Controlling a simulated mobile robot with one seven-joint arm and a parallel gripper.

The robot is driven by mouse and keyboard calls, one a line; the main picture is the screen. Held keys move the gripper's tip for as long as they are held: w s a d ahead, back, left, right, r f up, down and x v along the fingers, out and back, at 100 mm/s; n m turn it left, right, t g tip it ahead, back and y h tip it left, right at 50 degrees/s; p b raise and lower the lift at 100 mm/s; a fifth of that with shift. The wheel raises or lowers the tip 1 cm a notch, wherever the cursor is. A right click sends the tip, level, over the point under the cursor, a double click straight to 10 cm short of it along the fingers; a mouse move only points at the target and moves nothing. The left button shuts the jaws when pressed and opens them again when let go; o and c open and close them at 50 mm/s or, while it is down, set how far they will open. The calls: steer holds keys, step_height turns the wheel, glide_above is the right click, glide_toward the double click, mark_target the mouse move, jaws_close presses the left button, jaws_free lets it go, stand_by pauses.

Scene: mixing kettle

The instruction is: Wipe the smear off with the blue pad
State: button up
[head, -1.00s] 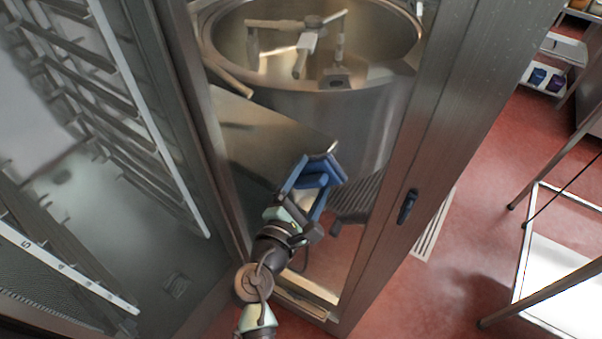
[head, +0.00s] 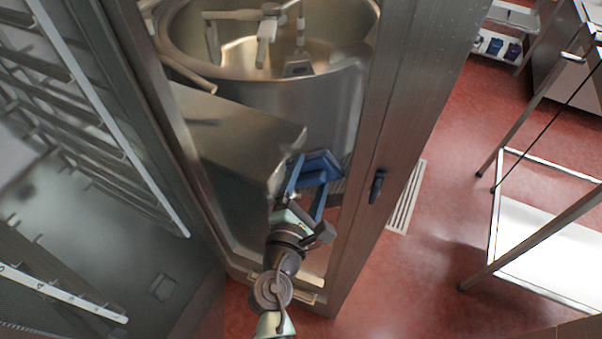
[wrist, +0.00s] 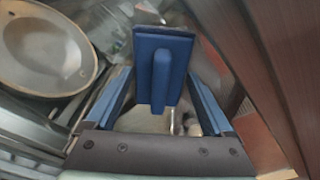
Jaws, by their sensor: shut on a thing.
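My gripper (head: 306,184) is shut on the blue pad (head: 319,167) in front of the door frame opening. In the wrist view the blue pad (wrist: 162,62) has an upright ridge that sits between the two blue fingers of my gripper (wrist: 160,100). The pad is held out ahead, apart from the kettle's side as far as I can tell. The steel mixing kettle (head: 325,105) stands behind the opening, with its agitator arms (head: 267,30) inside. It also shows at the upper left of the wrist view (wrist: 45,50). I cannot make out a smear in either view.
A steel upright with a dark handle (head: 377,186) stands close to the right of my gripper. A rack with rails (head: 90,130) is on the left. A white-shelved cart (head: 545,240) stands right, on red floor (head: 420,270). A floor drain (head: 407,200) lies between.

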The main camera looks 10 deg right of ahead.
mark_target(290, 163)
steer(key=shift+s+d, duration=0.25)
steer(key=shift+d, duration=0.35)
steer(key=shift+s+d, duration=0.2)
steer(key=shift+d, duration=0.35)
steer(key=shift+w+a+r+b, duration=0.1)
steer(key=shift+w+a+b, duration=0.15)
steer(key=shift+a, duration=0.35)
steer(key=shift+w+a+b, duration=0.1)
steer(key=shift+w+a, duration=0.15)
steer(key=shift+a, duration=0.3)
steer(key=shift+w+a+b, duration=0.2)
steer(key=shift+w+a, duration=0.2)
steer(key=shift+a, duration=0.3)
steer(key=shift+w+a+b, duration=0.15)
steer(key=shift+w+a, duration=0.25)
steer(key=shift+a, duration=0.3)
steer(key=shift+w+a+b, duration=0.2)
steer(key=shift+w+a, duration=0.2)
steer(key=shift+a, duration=0.3)
steer(key=shift+w+a+b, duration=0.3)
steer(key=shift+w+a, duration=0.2)
steer(key=shift+a, duration=0.3)
steer(key=shift+w+a+b, duration=0.3)
steer(key=shift+w+a, duration=0.2)
steer(key=shift+a, duration=0.25)
